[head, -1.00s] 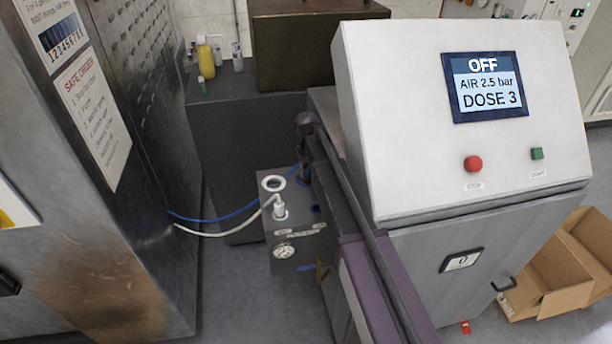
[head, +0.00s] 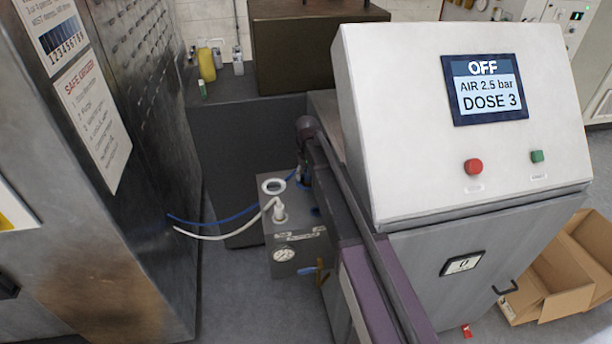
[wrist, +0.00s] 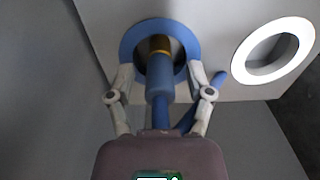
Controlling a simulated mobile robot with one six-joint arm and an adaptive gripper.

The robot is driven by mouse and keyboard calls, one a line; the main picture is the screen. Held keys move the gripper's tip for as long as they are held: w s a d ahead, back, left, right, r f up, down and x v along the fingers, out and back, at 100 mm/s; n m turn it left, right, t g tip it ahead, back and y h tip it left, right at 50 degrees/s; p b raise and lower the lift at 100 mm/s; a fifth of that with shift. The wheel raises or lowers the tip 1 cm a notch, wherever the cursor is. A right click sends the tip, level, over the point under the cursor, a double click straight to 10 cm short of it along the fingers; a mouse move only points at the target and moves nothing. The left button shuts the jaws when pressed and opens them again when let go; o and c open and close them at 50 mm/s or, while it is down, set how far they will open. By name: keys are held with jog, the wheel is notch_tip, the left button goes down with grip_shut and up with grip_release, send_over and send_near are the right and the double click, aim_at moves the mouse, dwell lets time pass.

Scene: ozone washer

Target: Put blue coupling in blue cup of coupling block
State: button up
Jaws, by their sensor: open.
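In the wrist view the blue coupling (wrist: 158,80) points into the blue cup (wrist: 128,45), a blue ring around a dark opening. Its brass-coloured end with a yellow band lies within the ring's outline; how deep it sits I cannot tell. My gripper (wrist: 161,74) is open, one finger on each side of the coupling, with small gaps showing. The grey coupling block (head: 293,248) stands left of my arm in the head view. My gripper and the blue coupling are mostly hidden there behind my arm.
The empty white-ringed cup (wrist: 273,50) is beside the blue cup. A white coupling (head: 279,211) with a white hose stands on the block. A blue hose (head: 220,219) runs left to the metal cabinet (head: 150,240). The control console (head: 460,170) stands close at the right.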

jog(key=shift+r, duration=0.15)
notch_tip(320, 180, up, 12)
jog(key=p, duration=1.2)
